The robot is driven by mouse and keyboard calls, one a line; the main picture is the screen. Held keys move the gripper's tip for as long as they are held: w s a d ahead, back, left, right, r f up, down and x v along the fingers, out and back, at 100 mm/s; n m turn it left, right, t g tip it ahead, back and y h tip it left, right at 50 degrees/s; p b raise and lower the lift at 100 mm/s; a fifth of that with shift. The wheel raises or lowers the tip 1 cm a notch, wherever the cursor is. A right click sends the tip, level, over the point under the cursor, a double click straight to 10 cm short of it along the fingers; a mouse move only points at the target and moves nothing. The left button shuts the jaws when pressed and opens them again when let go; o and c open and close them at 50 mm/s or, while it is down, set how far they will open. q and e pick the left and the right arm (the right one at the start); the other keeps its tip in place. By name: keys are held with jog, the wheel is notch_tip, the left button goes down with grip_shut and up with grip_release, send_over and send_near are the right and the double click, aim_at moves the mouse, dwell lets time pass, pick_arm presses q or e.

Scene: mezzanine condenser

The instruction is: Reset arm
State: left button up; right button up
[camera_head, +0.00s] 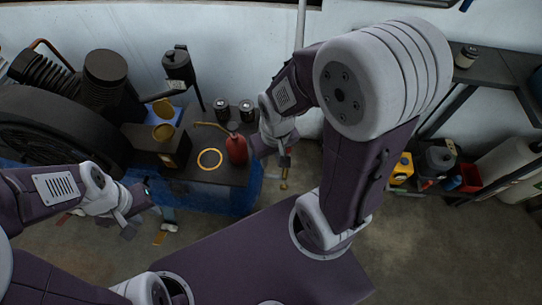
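My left gripper (140,207) comes in from the left, low over the floor in front of the dark table. Its fingers look spread, with nothing seen between them. My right gripper (276,150) reaches down in front of the white wall, just right of the red bottle (237,149). A thin brass-coloured piece (284,178) shows below its fingers. I cannot tell whether the gripper holds it or it stands behind. The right gripper's finger gap is too small to make out.
A dark table (215,176) with a blue skirt (229,199) carries a yellow ring (210,159) and two dark cans (246,110). A black compressor-like machine (50,125) stands at the left. A shelf (490,68), a yellow container (402,169) and a pale cylinder (507,164) are at the right.

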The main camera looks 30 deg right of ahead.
jog(key=shift+w, duration=0.15)
notch_tip(320, 180, up, 7)
jog(key=p, duration=0.7)
jog(key=shift+r+p, duration=0.2)
jog(key=shift+p, duration=0.1)
